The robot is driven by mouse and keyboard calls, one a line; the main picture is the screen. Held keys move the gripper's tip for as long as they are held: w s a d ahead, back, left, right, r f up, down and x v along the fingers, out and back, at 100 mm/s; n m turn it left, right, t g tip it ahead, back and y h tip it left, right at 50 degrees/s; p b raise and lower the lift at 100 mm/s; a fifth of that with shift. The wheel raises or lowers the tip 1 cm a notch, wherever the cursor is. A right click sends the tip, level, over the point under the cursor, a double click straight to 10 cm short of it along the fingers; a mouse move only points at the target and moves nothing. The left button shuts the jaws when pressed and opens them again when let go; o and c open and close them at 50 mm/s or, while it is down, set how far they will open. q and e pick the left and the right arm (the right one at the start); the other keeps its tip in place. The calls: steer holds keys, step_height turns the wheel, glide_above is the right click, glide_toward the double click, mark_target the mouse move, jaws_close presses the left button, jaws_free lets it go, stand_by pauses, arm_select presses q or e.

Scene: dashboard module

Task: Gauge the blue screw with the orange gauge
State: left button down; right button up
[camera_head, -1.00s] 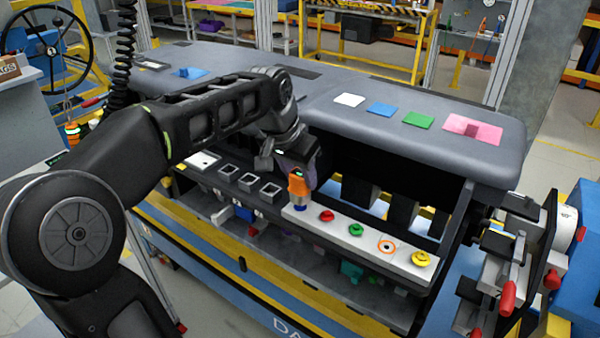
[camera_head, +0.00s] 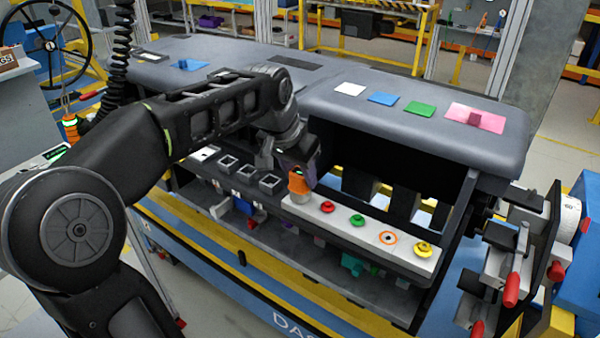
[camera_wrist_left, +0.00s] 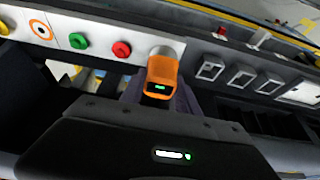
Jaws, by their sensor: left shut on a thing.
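My left gripper (camera_head: 304,176) is shut on the orange gauge (camera_head: 298,186), which has a small lit green display. The gauge points down at the left end of the white strip (camera_head: 372,237). Its pale lower end meets the strip or is just above it; I cannot tell which. The gauge also shows in the left wrist view (camera_wrist_left: 162,72), with its pale end against the strip. The blue screw does not show; the gauge's end covers the place where blue was seen. My right gripper is not in view.
A red screw (camera_head: 327,206), a green screw (camera_head: 357,219) and a yellow screw (camera_head: 423,249) stand on the strip, with an orange ring mark (camera_head: 388,238) between green and yellow. Square sockets (camera_head: 250,171) lie left. The padded dashboard top (camera_head: 420,140) overhangs behind.

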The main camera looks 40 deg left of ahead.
arm_select(q)
steer(key=shift+f, duration=0.2)
stand_by(0.5)
steer(key=c, duration=0.8)
jaws_free()
steer(key=shift+r, duration=0.1)
steer(key=v, duration=0.7)
steer(key=shift+s+r+b, duration=0.2)
steer(key=shift+r+b, duration=0.1)
steer(key=shift+b, duration=0.05)
